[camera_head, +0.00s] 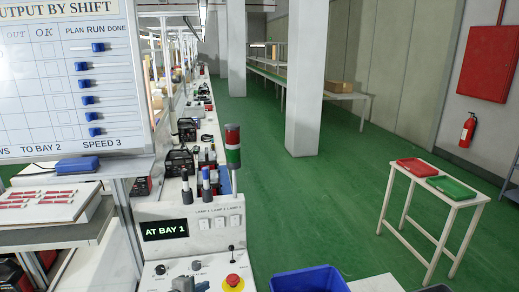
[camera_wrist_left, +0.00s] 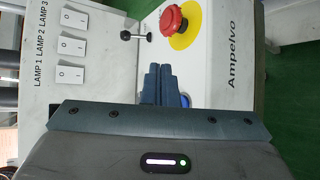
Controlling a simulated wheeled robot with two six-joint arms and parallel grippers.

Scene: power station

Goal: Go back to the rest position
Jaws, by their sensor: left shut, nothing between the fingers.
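My left gripper (camera_head: 186,286) shows at the bottom edge in the head view, in front of the white control panel (camera_head: 200,262). In the left wrist view its two dark fingers (camera_wrist_left: 161,84) are together with nothing between them. They are over the panel, near the red emergency button (camera_wrist_left: 172,19) on its yellow ring; I cannot tell how far above it. The red button also shows in the head view (camera_head: 233,281), to the right of the gripper. My right gripper is not in view.
The panel has a lit "AT BAY 1" display (camera_head: 165,229), lamp switches (camera_head: 219,222) and a red-green signal lamp (camera_head: 232,146). A blue bin (camera_head: 308,280) is at the bottom. A white table (camera_head: 448,200) with red and green trays stands right. Green floor (camera_head: 330,200) between is open.

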